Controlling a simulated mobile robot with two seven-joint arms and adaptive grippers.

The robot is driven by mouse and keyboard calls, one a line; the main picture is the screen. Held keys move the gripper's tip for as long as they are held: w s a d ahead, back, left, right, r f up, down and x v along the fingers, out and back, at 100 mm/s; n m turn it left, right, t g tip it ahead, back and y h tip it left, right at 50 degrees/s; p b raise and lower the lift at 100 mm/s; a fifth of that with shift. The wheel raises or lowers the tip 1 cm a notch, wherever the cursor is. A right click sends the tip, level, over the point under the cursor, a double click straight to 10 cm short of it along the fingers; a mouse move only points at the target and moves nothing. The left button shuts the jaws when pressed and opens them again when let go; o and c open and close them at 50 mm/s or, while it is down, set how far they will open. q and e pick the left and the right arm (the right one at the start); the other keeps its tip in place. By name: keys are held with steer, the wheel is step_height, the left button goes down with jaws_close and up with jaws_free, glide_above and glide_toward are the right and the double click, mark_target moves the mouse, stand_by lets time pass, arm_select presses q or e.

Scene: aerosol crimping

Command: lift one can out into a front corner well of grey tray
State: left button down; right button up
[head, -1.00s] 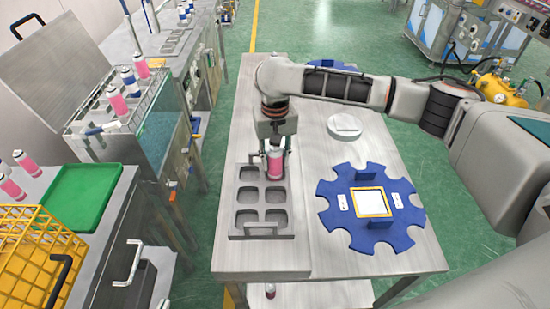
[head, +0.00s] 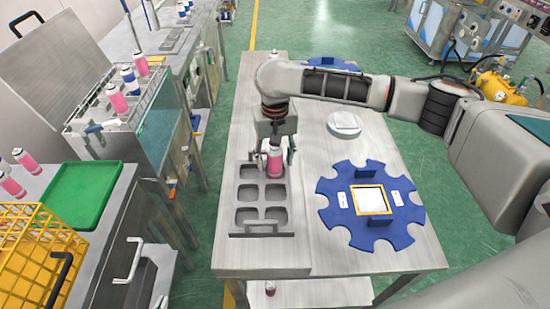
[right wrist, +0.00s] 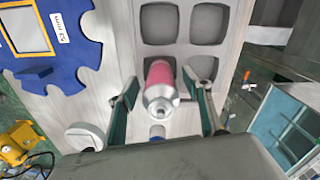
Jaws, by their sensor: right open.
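A pink can (head: 275,162) with a silver top stands upright in the far right well of the grey tray (head: 262,235) in the head view. The tray's other wells look empty. My right gripper (head: 277,154) is open above and around the can's upper part, one finger on each side. In the right wrist view the can (right wrist: 160,80) lies between the spread fingers of the right gripper (right wrist: 161,98), with gaps on both sides. My left gripper is out of view.
A blue notched disc (head: 335,215) lies right of the tray, and a round white object (head: 344,124) lies behind it. A yellow crate (head: 35,255), a green tray (head: 80,195) and a rack of several cans (head: 120,110) stand left. The table front is clear.

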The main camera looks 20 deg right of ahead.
step_height(320, 180, up, 12)
stand_by(0.6)
steer(key=shift+s, duration=0.1)
